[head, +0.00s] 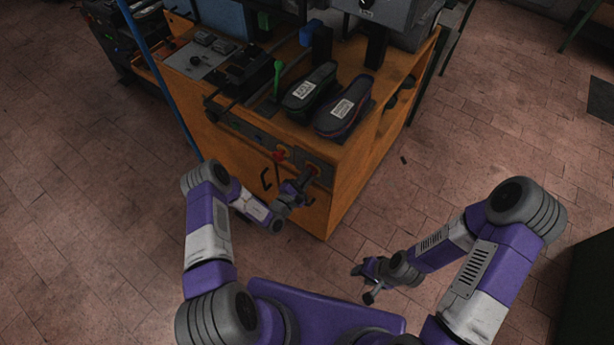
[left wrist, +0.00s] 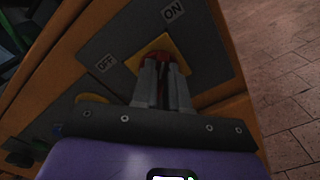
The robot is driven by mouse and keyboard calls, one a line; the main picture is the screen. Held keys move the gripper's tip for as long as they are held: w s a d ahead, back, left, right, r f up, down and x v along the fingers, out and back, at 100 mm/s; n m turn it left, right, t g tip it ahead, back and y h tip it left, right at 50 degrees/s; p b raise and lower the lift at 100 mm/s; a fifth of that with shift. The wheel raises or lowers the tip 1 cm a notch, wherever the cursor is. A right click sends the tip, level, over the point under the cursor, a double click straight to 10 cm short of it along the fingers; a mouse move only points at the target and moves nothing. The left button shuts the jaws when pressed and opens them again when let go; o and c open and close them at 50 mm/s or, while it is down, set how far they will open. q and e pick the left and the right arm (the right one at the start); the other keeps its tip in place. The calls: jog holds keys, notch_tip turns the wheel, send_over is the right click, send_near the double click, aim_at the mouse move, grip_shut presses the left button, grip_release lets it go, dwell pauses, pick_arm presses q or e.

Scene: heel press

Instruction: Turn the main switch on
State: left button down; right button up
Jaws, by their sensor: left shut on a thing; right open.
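The main switch is a red knob (left wrist: 162,55) on a yellow square plate (left wrist: 139,61) in the left wrist view. The plate sits on a grey panel with an ON label (left wrist: 173,11) above and an OFF label (left wrist: 104,64) to the left. My left gripper (left wrist: 163,74) is shut on the switch, and its fingers hide most of the knob. I cannot tell which label the knob points to. In the head view my left gripper (head: 306,183) is at the front of the orange bench. My right gripper (head: 366,281) is open and empty, low in front of the bench.

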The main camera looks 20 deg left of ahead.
pick_arm(q)
jog(key=c, duration=1.1)
grip_release()
jog(key=shift+c, duration=0.2)
jog(key=v, duration=0.7)
jog(key=shift+s+a+p, duration=0.15)
jog(key=shift+s+p, duration=0.1)
jog(key=shift+p, duration=0.2)
